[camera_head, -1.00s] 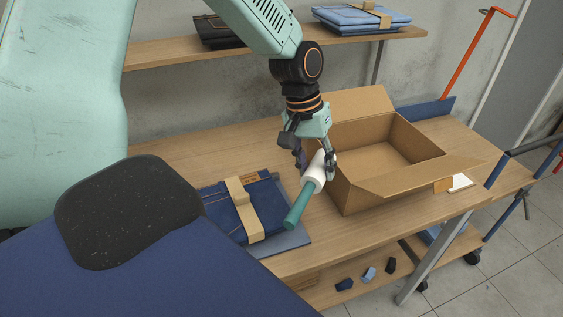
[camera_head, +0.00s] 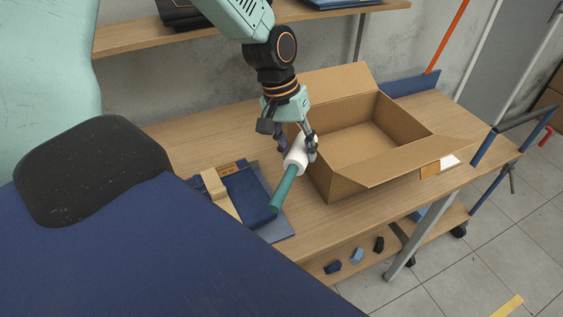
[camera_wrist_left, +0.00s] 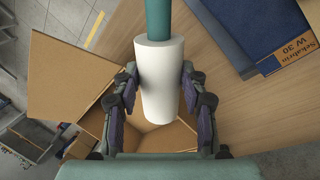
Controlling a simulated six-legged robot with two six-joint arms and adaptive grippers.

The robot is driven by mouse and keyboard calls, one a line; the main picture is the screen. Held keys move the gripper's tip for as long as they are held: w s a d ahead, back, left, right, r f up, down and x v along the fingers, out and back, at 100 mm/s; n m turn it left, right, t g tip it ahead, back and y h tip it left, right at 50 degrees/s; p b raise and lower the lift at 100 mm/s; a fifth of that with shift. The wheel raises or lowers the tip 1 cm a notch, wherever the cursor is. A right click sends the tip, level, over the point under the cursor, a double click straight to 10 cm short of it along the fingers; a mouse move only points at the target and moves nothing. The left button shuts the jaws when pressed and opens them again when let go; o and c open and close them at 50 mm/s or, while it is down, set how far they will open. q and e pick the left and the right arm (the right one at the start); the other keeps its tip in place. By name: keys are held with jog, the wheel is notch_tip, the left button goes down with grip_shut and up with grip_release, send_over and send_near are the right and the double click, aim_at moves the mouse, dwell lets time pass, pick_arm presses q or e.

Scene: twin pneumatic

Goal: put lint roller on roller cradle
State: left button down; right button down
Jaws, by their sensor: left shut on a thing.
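The lint roller has a white roll (camera_head: 296,155) and a teal handle (camera_head: 282,190). My left gripper (camera_head: 295,144) is shut on the white roll, and the roller hangs tilted above the table with its handle toward the front left. In the left wrist view the white roll (camera_wrist_left: 159,80) lies between the two fingers (camera_wrist_left: 159,92), and the handle (camera_wrist_left: 158,20) runs up out of the picture. I cannot make out a roller cradle in these frames. My right gripper is not in view.
An open, empty cardboard box (camera_head: 345,185) stands on the wooden table (camera_head: 225,140) just right of the roller. A shelf (camera_head: 130,38) runs behind. Small blue pieces (camera_head: 357,256) lie on the lower shelf.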

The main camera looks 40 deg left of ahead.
pick_arm(q)
notch_tip(320, 180, down, 11)
jog(key=shift+w+a+r+b, duration=0.1)
jog(key=shift+w+b, duration=0.05)
jog(key=shift+b, duration=1.1)
jog(key=f, duration=0.1)
jog(key=f+b, duration=0.1)
jog(key=f, duration=0.2)
jog(key=shift+s+f+b, duration=0.1)
jog(key=shift+s+b, duration=0.2)
jog(key=shift+b, duration=0.1)
jog(key=shift+w+f, duration=0.2)
jog(key=shift+w, duration=0.1)
jog(key=shift+s, duration=0.35)
jog(key=c, duration=1.1)
grip_release()
jog(key=o, duration=0.4)
jog(key=shift+w+f, duration=0.15)
jog(key=shift+w, duration=0.15)
jog(key=shift+s+r, duration=0.2)
jog(key=shift+s, duration=0.05)
jog(key=p+v, duration=0.2)
jog(key=v, duration=0.4)
jog(key=p+v, duration=0.3)
jog(key=v, duration=0.3)
jog(key=shift+w+p, duration=0.2)
jog(key=shift+p, duration=0.15)
